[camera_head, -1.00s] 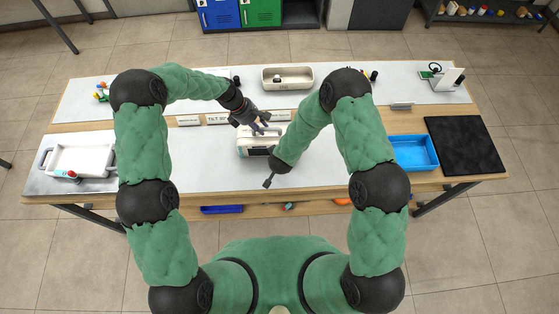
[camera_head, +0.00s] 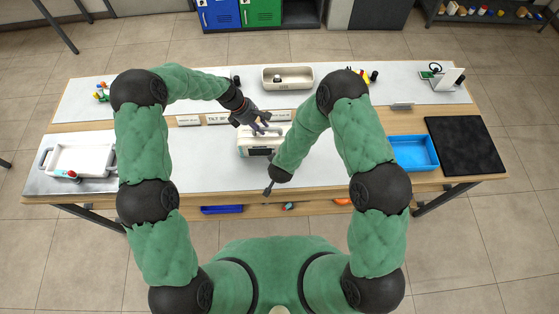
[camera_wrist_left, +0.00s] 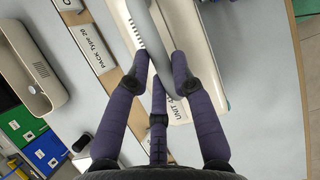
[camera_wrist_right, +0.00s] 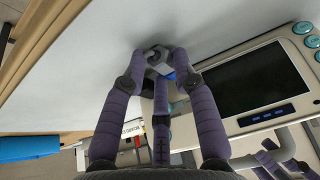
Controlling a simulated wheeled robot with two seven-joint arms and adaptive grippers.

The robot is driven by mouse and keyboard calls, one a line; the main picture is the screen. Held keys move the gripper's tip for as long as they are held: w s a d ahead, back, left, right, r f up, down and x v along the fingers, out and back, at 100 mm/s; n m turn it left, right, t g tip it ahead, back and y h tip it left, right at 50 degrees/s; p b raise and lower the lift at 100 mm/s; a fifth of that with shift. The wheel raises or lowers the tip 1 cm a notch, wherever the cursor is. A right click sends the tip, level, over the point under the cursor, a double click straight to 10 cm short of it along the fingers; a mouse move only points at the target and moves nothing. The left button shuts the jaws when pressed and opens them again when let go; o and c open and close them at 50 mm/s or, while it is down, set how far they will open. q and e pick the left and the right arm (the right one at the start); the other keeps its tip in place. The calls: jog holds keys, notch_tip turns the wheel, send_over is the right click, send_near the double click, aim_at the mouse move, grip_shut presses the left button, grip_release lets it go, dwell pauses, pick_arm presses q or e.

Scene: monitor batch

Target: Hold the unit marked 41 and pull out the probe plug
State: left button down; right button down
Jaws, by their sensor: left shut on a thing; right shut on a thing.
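The white unit (camera_head: 250,148) stands on the bench mat, its dark screen (camera_wrist_right: 245,82) showing in the right wrist view. A label reading UNIT, its number partly hidden, shows on top in the left wrist view (camera_wrist_left: 179,110). My left gripper (camera_head: 260,128) is shut on the unit's grey carry handle (camera_wrist_left: 142,35). My right gripper (camera_head: 268,190) is in front of the unit, towards me. It is shut on a small grey and blue plug (camera_wrist_right: 162,66), which appears apart from the unit's front; the fingers partly hide it.
A blue tray (camera_head: 414,152) and black mat (camera_head: 465,145) lie to the right. A white tray (camera_head: 80,159) is at the left. A beige bin (camera_head: 288,84) and label cards (camera_head: 218,118) stand behind the unit. The mat left of the unit is clear.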

jog(key=shift+s, duration=1.2)
pick_arm(q)
jog(key=c, duration=1)
grip_release()
jog(key=v, duration=1.2)
jog(key=shift+w, duration=0.1)
jog(key=shift+f, duration=0.1)
pick_arm(e)
jog(key=shift+s, duration=0.1)
